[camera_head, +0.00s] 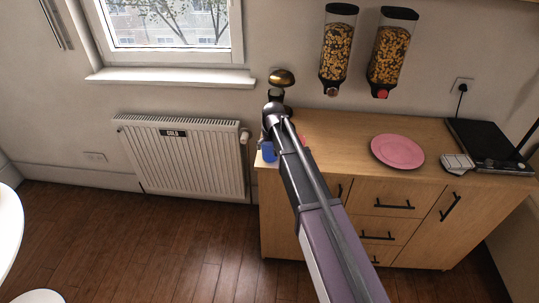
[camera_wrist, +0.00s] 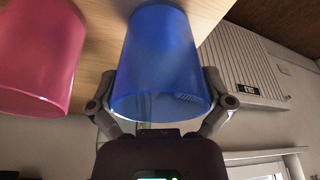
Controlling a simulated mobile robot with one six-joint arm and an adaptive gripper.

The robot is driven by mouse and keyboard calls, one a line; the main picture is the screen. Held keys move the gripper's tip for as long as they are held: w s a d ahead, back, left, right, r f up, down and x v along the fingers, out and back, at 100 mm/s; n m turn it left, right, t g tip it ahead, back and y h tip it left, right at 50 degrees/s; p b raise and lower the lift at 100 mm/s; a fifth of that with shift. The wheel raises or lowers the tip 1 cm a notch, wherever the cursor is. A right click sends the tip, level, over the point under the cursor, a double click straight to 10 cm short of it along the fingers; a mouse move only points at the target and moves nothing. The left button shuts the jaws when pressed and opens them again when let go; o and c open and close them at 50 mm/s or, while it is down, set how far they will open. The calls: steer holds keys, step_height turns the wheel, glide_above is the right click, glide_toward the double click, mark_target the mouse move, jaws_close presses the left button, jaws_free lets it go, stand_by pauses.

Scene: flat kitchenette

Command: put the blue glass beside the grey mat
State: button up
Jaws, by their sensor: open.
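The blue glass (camera_head: 268,151) shows in the head view at the left end of the wooden counter, partly hidden by my arm. In the wrist view the blue glass (camera_wrist: 160,60) fills the middle, between the two fingers of my gripper (camera_wrist: 160,76). The gripper is open around it, one finger on each side. Whether the fingers touch the glass I cannot tell. A small pale grey patterned piece (camera_head: 457,163) lies at the counter's right; I cannot tell whether it is the grey mat.
A pink glass (camera_wrist: 40,55) stands close beside the blue one. A pink plate (camera_head: 397,151) lies on the counter (camera_head: 345,130), with a black flat appliance (camera_head: 488,146) at the right. Two dispensers (camera_head: 339,50) hang on the wall. A radiator (camera_head: 185,158) stands left of the counter.

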stand_by(0.6)
steer(key=c, duration=1)
steer(key=shift+r, duration=0.2)
step_height(320, 180, up, 2)
steer(key=p, duration=0.2)
steer(key=shift+r+p, duration=0.15)
steer(key=shift+p, duration=0.25)
steer(key=shift+s+d+r+p, duration=0.15)
steer(key=shift+s+r+p, duration=0.15)
steer(key=shift+r+p, duration=0.35)
steer(key=s+d+r+p, duration=0.1)
steer(key=s+d, duration=0.7)
steer(key=s, duration=0.4)
steer(key=shift+s+d, duration=0.3)
steer(key=shift+s, duration=0.05)
